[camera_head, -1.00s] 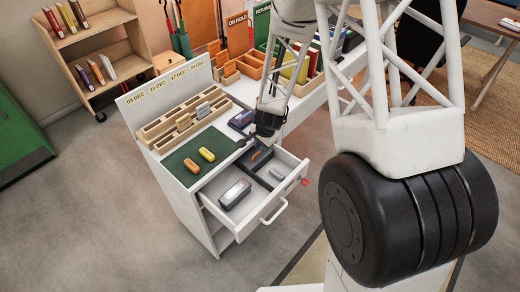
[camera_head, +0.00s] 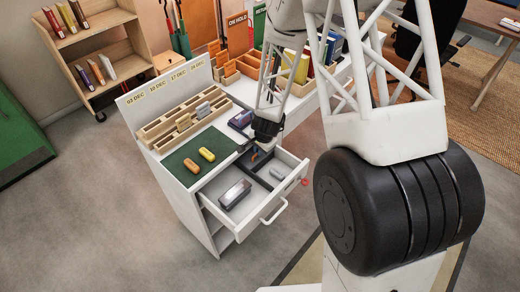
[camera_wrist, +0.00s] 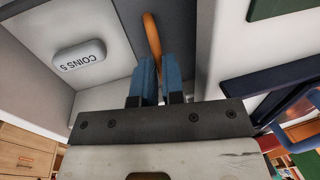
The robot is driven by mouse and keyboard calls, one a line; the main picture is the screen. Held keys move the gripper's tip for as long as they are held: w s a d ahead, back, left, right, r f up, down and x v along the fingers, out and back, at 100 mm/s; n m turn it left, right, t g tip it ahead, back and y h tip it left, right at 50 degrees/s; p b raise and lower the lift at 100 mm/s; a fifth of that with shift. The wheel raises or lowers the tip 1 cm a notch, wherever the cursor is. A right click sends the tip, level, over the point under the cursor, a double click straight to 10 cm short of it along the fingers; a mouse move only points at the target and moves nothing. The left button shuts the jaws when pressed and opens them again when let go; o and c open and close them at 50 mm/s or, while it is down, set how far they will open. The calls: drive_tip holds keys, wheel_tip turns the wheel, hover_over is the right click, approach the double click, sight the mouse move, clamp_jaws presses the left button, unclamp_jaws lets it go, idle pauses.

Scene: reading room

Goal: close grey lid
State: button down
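A white drawer (camera_head: 252,226) stands pulled out of the white cabinet. In its left compartment lies a grey oblong case (camera_head: 235,194) with a dark side; I cannot tell whether its top is the grey lid. A small grey piece (camera_head: 277,174) lies in the right compartment, and the wrist view shows a grey piece marked "COINS 5" (camera_wrist: 80,56). My gripper (camera_head: 265,142) points down at the drawer's back compartment. Its blue fingers (camera_wrist: 158,82) are close together, with an orange-brown strip (camera_wrist: 152,36) showing between and beyond them. Whether they press on it is unclear.
A green mat (camera_head: 194,157) with a yellow and an orange piece lies left of the drawer. A wooden rack (camera_head: 168,135) stands behind it. A purple box (camera_head: 240,119) is near my gripper. The floor before the drawer is clear.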

drive_tip(key=shift+s+d+r, duration=0.1)
drive_tip(key=shift+s+d, duration=4)
drive_tip(key=shift+d, duration=0.1)
drive_tip(key=c, duration=1.5)
unclamp_jaws()
drive_tip(key=shift+s, duration=0.1)
wheel_tip(320, 180, up, 8)
drive_tip(key=s+d, duration=0.1)
drive_tip(key=shift+f, duration=0.2)
